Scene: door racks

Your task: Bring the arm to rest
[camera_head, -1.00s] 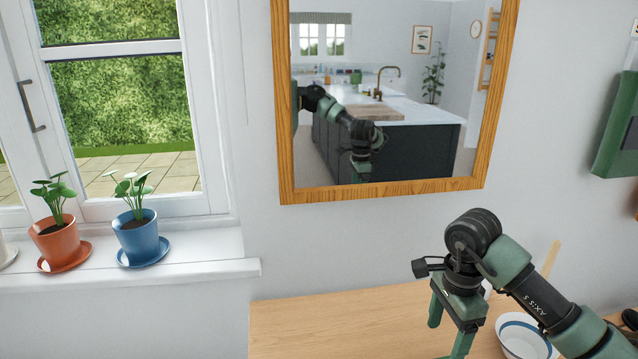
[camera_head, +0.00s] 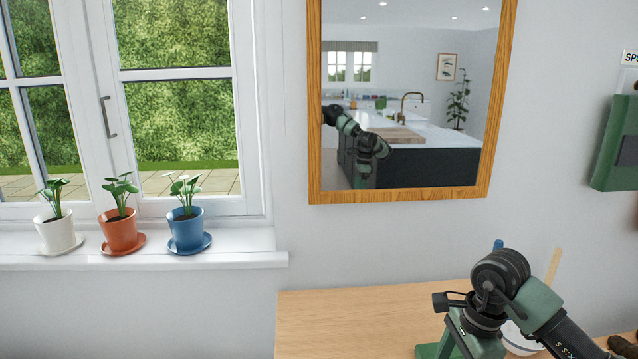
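My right arm comes in from the lower right, with its green and black wrist over the wooden table (camera_head: 340,320). The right gripper is mostly cut off by the bottom edge, and its fingertips are out of frame, so its opening cannot be told. A bowl (camera_head: 522,343) is partly hidden behind the arm. My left gripper is not in view. The mirror (camera_head: 314,120) reflects part of an arm.
White, orange and blue pots (camera_head: 187,232) with plants stand on saucers on the windowsill (camera_head: 230,262). A green box (camera_head: 616,150) hangs on the right wall. A wooden handle (camera_head: 553,264) sticks up behind the arm. The table's left part is clear.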

